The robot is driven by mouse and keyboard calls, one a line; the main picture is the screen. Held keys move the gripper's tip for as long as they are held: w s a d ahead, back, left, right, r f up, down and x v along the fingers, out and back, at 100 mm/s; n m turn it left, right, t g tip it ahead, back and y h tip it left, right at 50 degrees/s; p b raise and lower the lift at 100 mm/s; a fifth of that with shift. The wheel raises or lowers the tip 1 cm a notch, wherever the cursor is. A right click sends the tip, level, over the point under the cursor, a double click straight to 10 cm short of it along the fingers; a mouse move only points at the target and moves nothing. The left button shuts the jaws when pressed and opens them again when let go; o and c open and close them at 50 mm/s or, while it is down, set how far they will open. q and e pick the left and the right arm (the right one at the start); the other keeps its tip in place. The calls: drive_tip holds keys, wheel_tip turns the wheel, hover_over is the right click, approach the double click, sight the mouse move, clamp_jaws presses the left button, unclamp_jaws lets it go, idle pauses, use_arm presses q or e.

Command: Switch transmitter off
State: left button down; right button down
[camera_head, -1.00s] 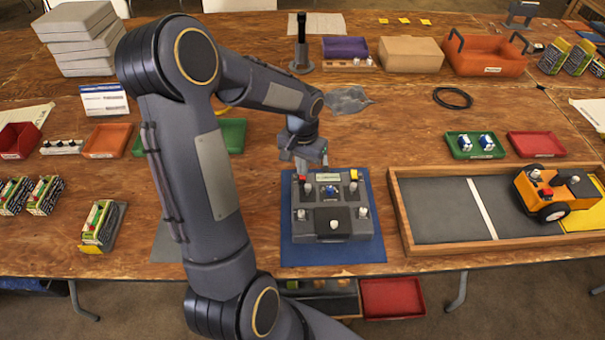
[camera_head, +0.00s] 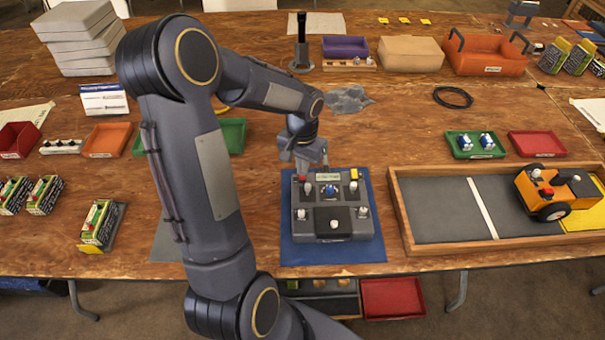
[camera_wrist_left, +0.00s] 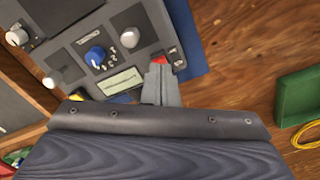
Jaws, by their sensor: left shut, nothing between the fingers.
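The transmitter (camera_head: 333,232) is a grey box with knobs, a blue knob, a small pale display and a dark front panel. It lies on a blue mat (camera_head: 290,250). My left gripper (camera_head: 303,170) is at its far left corner, shut and empty. In the left wrist view, the fingertips (camera_wrist_left: 160,66) are at the edge of the transmitter (camera_wrist_left: 130,62), close beside a small red part (camera_wrist_left: 179,61) at its corner. I cannot tell whether they touch it. The blue knob (camera_wrist_left: 95,56) is near. My right gripper is out of view.
A wooden-framed track (camera_head: 440,215) with an orange vehicle (camera_head: 555,192) stands to the right. A green tray (camera_head: 233,134) is behind my left arm. Another green tray (camera_head: 474,153) and a red tray (camera_head: 536,144) lie behind the track. Bare table shows behind the transmitter.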

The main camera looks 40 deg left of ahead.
use_arm(q)
drive_tip(key=shift+f+b, duration=0.6)
drive_tip(key=shift+f, duration=0.15)
drive_tip(key=shift+r, duration=0.15)
drive_tip(key=shift+r+p, duration=2.75)
drive_tip(key=shift+r, duration=0.65)
drive_tip(key=s+d+r+t+h, duration=0.2)
drive_tip(key=s+d+r, duration=0.4)
drive_tip(key=s, duration=0.3)
drive_tip(key=s+d+r+t+h, duration=0.1)
drive_tip(key=s+d+r+t, duration=0.2)
drive_tip(key=s+d+r, duration=0.2)
drive_tip(key=s+d, duration=0.3)
drive_tip(key=s, duration=0.1)
drive_tip(key=shift+r+t+h, duration=0.3)
drive_tip(key=shift+r+h, duration=0.05)
drive_tip(key=shift+h, duration=0.05)
drive_tip(key=shift+d, duration=0.1)
